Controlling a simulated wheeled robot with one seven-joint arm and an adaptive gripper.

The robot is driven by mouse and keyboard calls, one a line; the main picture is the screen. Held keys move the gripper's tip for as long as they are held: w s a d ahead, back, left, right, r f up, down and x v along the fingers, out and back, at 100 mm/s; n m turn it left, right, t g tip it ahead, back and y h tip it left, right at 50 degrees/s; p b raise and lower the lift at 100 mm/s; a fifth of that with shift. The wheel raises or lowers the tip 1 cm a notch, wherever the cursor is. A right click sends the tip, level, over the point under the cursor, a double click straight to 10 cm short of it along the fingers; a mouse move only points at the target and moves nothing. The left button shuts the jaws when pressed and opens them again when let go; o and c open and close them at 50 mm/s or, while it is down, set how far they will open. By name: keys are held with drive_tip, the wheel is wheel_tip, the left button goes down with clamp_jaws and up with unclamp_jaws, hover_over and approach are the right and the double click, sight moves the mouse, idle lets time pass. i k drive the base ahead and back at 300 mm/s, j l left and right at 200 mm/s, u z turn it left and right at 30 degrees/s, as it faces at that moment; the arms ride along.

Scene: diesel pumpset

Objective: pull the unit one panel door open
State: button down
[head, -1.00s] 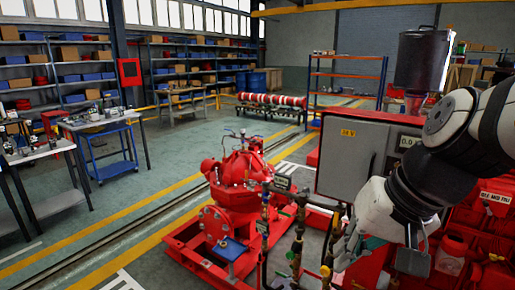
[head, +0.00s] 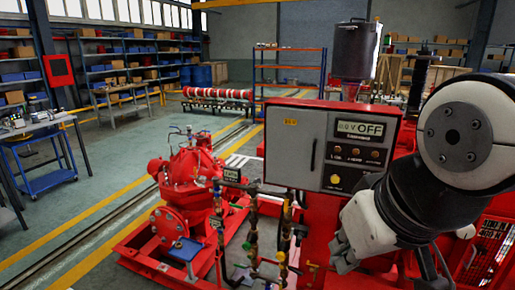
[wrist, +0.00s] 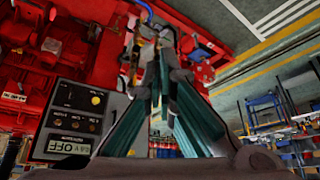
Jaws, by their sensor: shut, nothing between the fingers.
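The unit one panel (head: 335,145) is a grey box in a red frame, with an OFF display and several buttons on its right part. Its plain grey door (head: 285,160) on the left has a dark upright handle (head: 313,155) and looks shut. In the wrist view the panel's control face (wrist: 75,120) shows at lower left, turned over. My gripper (wrist: 157,78) has its teal fingers drawn together at the tips with nothing held. In the head view my arm is in front of and below the panel's right side; the fingertips are hard to make out there.
A red pump (head: 190,175) with pipes and brass valves (head: 255,225) stands left of and below the panel. A dark cylindrical tank (head: 355,50) stands behind it. Open floor with yellow lines lies to the left.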

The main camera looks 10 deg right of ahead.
sight(295, 145)
drive_tip(key=i+l, duration=0.15)
drive_tip(key=l, duration=0.25)
drive_tip(key=i+l, duration=0.15)
drive_tip(key=l, duration=0.2)
drive_tip(key=i+l, duration=0.15)
drive_tip(key=l, duration=0.25)
drive_tip(key=i+u, duration=0.05)
